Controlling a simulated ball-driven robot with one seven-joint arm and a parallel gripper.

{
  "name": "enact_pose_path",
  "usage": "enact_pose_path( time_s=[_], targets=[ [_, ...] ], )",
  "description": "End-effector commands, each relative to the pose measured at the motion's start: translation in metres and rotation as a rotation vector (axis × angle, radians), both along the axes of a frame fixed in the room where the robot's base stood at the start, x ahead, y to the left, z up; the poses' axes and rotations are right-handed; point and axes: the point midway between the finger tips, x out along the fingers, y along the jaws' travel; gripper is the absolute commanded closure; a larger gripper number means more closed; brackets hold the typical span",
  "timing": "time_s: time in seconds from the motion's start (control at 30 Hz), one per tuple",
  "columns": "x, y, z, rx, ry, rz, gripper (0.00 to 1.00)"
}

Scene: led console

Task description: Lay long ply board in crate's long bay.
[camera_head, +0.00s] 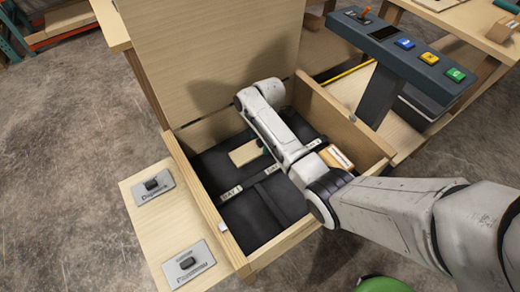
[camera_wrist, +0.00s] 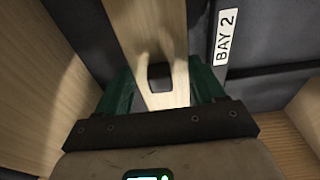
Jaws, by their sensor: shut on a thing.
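The pale ply board (camera_wrist: 147,35) is between the green fingers of my gripper (camera_wrist: 160,88) in the wrist view, with a dark square patch on it. My gripper is shut on the board. In the head view my arm reaches down into the open crate (camera_head: 190,185), and a pale piece of the board (camera_head: 245,153) shows left of my wrist, over the dark lining. My arm hides the fingertips and the rest of the board there. A "BAY 2" label (camera_wrist: 226,37) lies right of the board. I cannot tell whether the board touches the bay floor.
The crate's lid (camera_head: 215,55) stands open at the back. A small labelled wooden block (camera_head: 336,157) sits in the crate's right part. Left of the crate is a ledge with two switch plates (camera_head: 153,187). A console (camera_head: 405,55) with coloured buttons stands at back right.

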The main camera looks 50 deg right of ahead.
Motion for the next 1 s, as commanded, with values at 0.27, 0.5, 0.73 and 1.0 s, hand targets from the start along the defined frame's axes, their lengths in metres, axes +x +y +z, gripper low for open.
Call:
enact_pose_path(
  time_s=[0.27,0.5,0.73,1.0],
  targets=[
    [0.000,0.000,-0.025,0.000,0.000,-0.001,0.66],
    [0.001,0.000,-0.046,-0.001,-0.002,-0.001,0.66],
    [0.000,0.000,-0.047,-0.001,-0.002,-0.001,0.66],
    [0.000,0.000,-0.048,-0.001,-0.001,-0.001,0.12]
  ],
)
